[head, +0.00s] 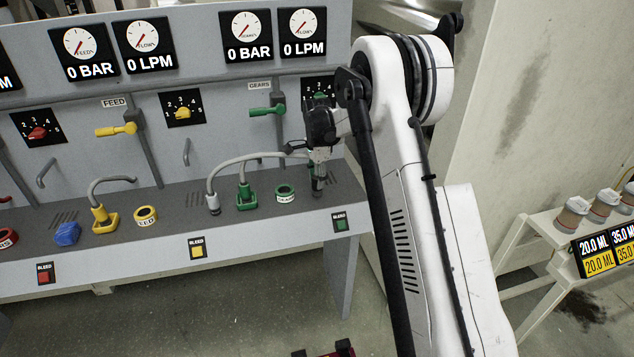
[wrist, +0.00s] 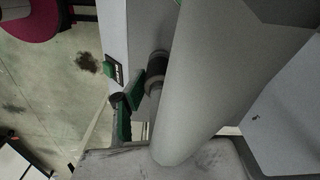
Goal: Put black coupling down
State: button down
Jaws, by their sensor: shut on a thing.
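My gripper (head: 319,150) is above the right end of the grey bench ledge, shut on the black coupling (head: 318,177). The coupling hangs upright below the fingers, its lower end close to the ledge; I cannot tell whether it touches. A grey hose (head: 245,158) arches from near my gripper to a grey hose end (head: 213,203) standing on the ledge. In the wrist view a large pale grey cylinder (wrist: 215,75) fills the middle and hides much. A dark ringed part (wrist: 156,72) shows beside it.
A green ring (head: 285,193) lies just left of the held coupling. A green coupling (head: 246,198) stands further left, then a yellow ring (head: 145,215) and yellow coupling (head: 104,219). A green lever (head: 266,110) is on the panel. A bottle rack (head: 590,235) is at right.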

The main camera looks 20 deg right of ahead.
jog(key=shift+f, duration=0.7)
jog(key=shift+f, duration=0.1)
jog(key=shift+f, duration=0.15)
jog(key=c, duration=1.3)
grip_release()
jog(key=shift+c, duration=0.2)
